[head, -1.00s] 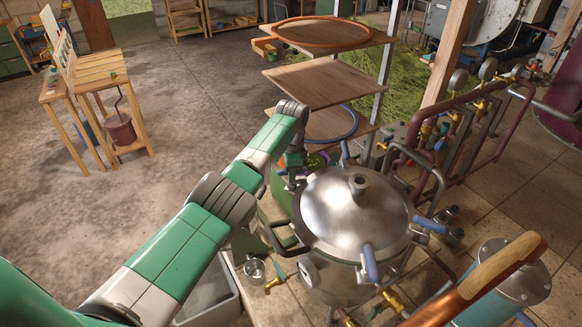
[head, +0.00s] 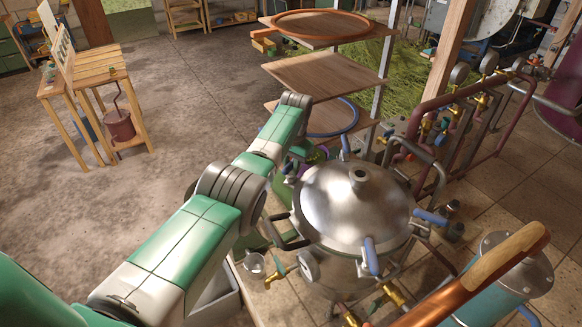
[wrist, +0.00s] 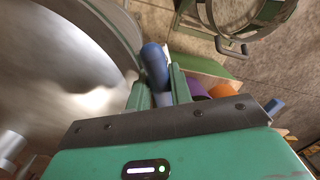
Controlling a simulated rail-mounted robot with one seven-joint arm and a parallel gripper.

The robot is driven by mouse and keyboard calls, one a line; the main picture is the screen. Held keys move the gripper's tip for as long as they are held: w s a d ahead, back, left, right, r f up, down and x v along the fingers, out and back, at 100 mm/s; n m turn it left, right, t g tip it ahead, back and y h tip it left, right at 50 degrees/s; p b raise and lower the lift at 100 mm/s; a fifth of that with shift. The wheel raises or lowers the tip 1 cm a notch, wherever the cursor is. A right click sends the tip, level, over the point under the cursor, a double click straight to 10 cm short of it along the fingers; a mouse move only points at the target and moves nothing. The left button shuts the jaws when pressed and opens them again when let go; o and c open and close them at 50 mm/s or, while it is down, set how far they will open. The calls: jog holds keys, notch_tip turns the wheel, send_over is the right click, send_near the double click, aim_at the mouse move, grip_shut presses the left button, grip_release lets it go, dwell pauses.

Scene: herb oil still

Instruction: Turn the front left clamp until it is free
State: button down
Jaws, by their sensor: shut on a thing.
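The still (head: 350,205) has a domed metal lid, and its rim also fills the left of the wrist view (wrist: 60,70). Blue clamp handles stand around the rim: one at the front (head: 370,256), one at the right (head: 430,217), one at the back (head: 345,146). My gripper (wrist: 160,88) is at the left edge of the lid in the head view, where my arm mostly hides it. In the wrist view its fingers are shut on a blue clamp handle (wrist: 154,64) beside the rim. The lower part of this clamp is hidden by the fingers.
A copper pipe with a wooden grip (head: 505,255) crosses the lower right. Wooden shelves (head: 315,76) stand behind. The floor at the left is largely open.

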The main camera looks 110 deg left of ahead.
jog(key=shift+n, duration=0.7)
jog(key=c, duration=1.3)
grip_release()
jog(key=shift+w, duration=0.1)
